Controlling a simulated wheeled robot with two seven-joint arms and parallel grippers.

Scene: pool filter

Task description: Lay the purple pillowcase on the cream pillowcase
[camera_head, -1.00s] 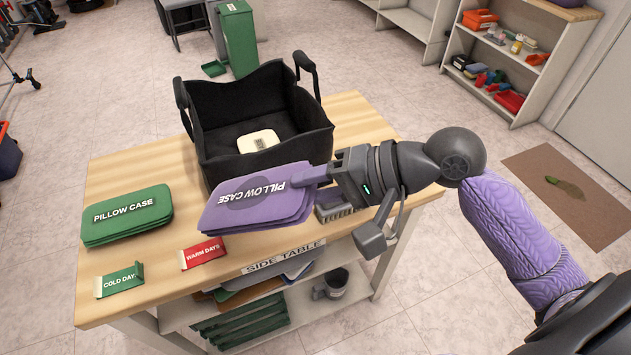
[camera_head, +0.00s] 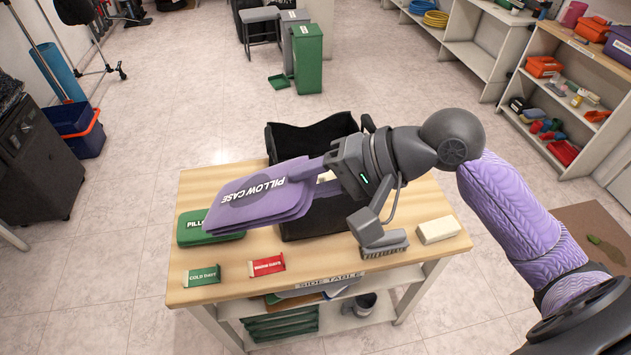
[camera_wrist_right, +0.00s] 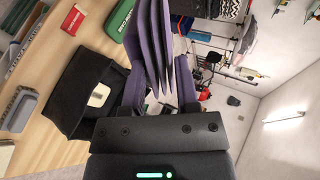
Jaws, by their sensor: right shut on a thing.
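The folded purple pillowcase (camera_head: 260,196), labelled PILLOW CASE, is held in the air by my right gripper (camera_head: 318,166). The gripper is shut on one edge, and the layers hang out to the left in the head view. In the right wrist view the purple layers (camera_wrist_right: 153,45) rise between the fingers. A cream labelled item (camera_wrist_right: 98,95) lies inside the black basket; its label is too small to read, so I cannot tell if it is the cream pillowcase. The held cloth and gripper cover much of the basket in the head view. My left gripper is not in view.
The black basket (camera_head: 312,138) stands on the wooden side table (camera_head: 350,262). A green pillowcase (camera_head: 195,230), partly covered, a green card (camera_head: 202,276), a red card (camera_head: 267,265), a brush (camera_head: 385,246) and a cream block (camera_head: 438,230) are around it.

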